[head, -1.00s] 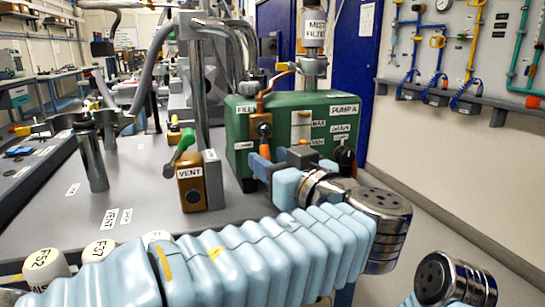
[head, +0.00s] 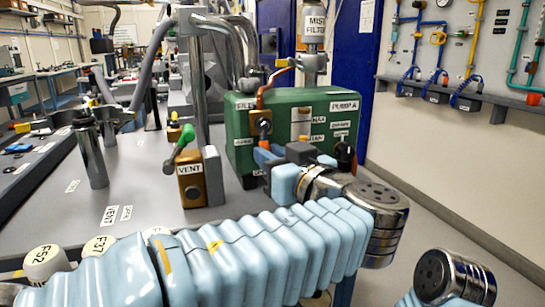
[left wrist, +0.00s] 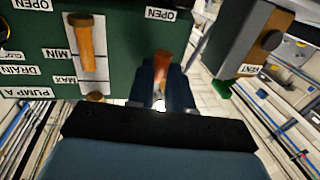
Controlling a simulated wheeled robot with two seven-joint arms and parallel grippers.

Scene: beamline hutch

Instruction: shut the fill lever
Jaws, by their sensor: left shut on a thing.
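The fill lever is an orange handle (head: 264,144) hanging below a brass block (head: 260,122) on the front of the green pump box (head: 240,160), under the FILL label. My left gripper (head: 264,158) is at the lower end of this handle. In the left wrist view, the orange handle (left wrist: 162,66) stands between the two dark blue fingers (left wrist: 163,90), which are shut on it. OPEN labels show on the box near it. The handle's tip is hidden by the fingers. My right gripper is not in view.
A brass VENT valve (head: 191,184) with a green-handled lever (head: 186,137) stands left of the pump box. A black knob (head: 345,152) is at the box's right. A copper pipe (head: 264,90) rises above the fill valve.

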